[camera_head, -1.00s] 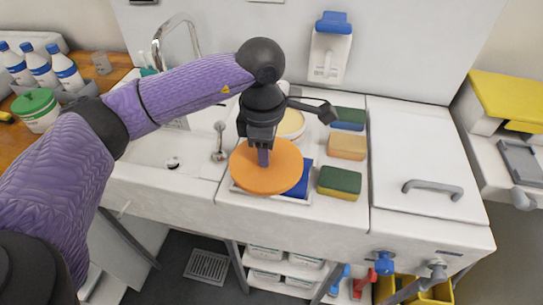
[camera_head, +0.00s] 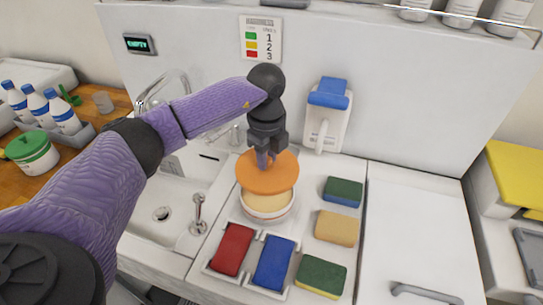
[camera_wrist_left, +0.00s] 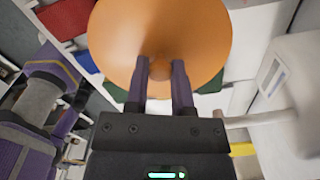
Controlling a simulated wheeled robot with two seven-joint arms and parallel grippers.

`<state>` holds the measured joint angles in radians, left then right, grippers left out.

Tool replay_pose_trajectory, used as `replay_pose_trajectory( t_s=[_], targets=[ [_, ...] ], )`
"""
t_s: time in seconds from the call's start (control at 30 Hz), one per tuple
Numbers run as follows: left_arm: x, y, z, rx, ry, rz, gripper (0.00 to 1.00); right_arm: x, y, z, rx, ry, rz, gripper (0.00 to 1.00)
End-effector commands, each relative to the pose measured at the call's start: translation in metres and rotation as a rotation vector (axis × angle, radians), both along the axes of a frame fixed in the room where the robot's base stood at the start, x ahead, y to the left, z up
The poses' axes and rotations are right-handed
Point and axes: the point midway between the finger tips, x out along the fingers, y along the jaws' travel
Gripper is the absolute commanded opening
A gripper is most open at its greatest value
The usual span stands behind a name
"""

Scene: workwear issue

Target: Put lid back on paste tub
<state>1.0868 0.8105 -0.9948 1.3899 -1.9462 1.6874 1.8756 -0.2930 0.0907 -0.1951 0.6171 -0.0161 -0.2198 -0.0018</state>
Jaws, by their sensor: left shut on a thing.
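The orange lid (camera_head: 268,178) is round, with a small knob. My left gripper (camera_head: 264,160) is shut on its knob from above. In the left wrist view the two fingers (camera_wrist_left: 160,80) close on the knob of the lid (camera_wrist_left: 205,40). The paste tub (camera_head: 266,205) is white and open, with cream-coloured paste showing. The lid is over the far part of the tub and appears tilted; the near part of the paste is uncovered. I cannot tell whether lid and tub touch.
A dispenser (camera_head: 324,115) hangs behind. The sink tap (camera_head: 198,212) stands left. A white lidded surface (camera_head: 415,230) at right is clear.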

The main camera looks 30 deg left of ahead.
Motion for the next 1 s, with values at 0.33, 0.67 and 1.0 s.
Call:
replay_pose_trajectory(
  t_s=[0.33,0.67,1.0],
  targets=[
    [0.0,0.0,-0.04,0.0,0.002,-0.003,0.0,-0.012,0.0,-0.038,-0.001,0.025,0.0,1.0],
    [0.0,0.0,-0.064,-0.001,0.0,-0.004,0.0,-0.011,0.001,-0.052,0.003,0.023,0.002,1.0],
    [0.0,0.0,-0.063,-0.001,0.0,-0.005,0.0,-0.01,-0.001,-0.051,-0.001,0.02,0.004,1.0]
  ],
)
